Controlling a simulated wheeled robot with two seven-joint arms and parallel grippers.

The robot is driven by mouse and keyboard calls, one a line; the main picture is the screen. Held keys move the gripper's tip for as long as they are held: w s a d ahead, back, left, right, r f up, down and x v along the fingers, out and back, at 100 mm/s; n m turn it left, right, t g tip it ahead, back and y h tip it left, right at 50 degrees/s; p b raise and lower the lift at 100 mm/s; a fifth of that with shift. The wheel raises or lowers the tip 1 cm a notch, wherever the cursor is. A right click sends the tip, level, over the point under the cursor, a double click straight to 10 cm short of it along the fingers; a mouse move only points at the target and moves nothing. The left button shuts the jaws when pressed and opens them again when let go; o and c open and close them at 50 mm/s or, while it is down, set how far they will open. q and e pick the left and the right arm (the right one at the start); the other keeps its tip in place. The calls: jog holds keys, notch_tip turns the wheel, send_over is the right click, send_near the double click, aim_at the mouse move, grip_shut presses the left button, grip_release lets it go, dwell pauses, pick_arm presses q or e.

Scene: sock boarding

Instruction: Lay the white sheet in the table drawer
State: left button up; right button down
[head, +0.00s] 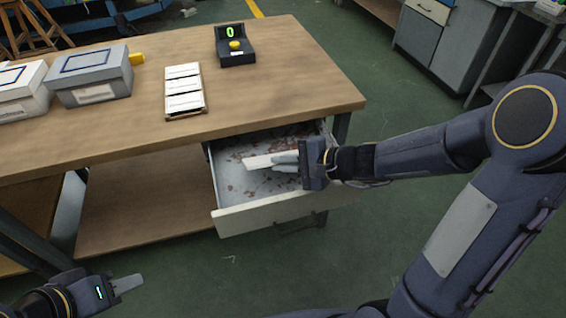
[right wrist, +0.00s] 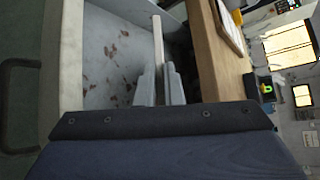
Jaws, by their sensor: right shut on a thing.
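The table drawer (head: 265,215) is pulled open under the table's right end, with brownish flecks on its pale floor. My right gripper (head: 287,161) is over the drawer, shut on the white sheet (head: 256,162). The sheet shows as a thin pale strip sticking out past the fingers. In the right wrist view the sheet (right wrist: 158,42) is seen edge-on between the fingers (right wrist: 160,88), with the drawer floor (right wrist: 105,60) beyond. I cannot tell whether the sheet touches the drawer floor. My left gripper (head: 128,284) is low at the bottom left, away from the table; its jaw opening is unclear.
The wooden tabletop (head: 290,75) holds grey lidded boxes (head: 95,75), a white three-part card holder (head: 184,90), a black device with a yellow button (head: 235,47) and a yellow object (head: 136,59). The drawer's front wall and the table edge border the right gripper.

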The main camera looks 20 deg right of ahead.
jog(key=shift+s+f+b, duration=0.1)
jog(key=shift+f+b, duration=0.65)
jog(key=shift+b, duration=0.15)
jog(key=c, duration=1.6)
grip_release()
jog(key=shift+o, duration=0.2)
jog(key=shift+r, duration=0.1)
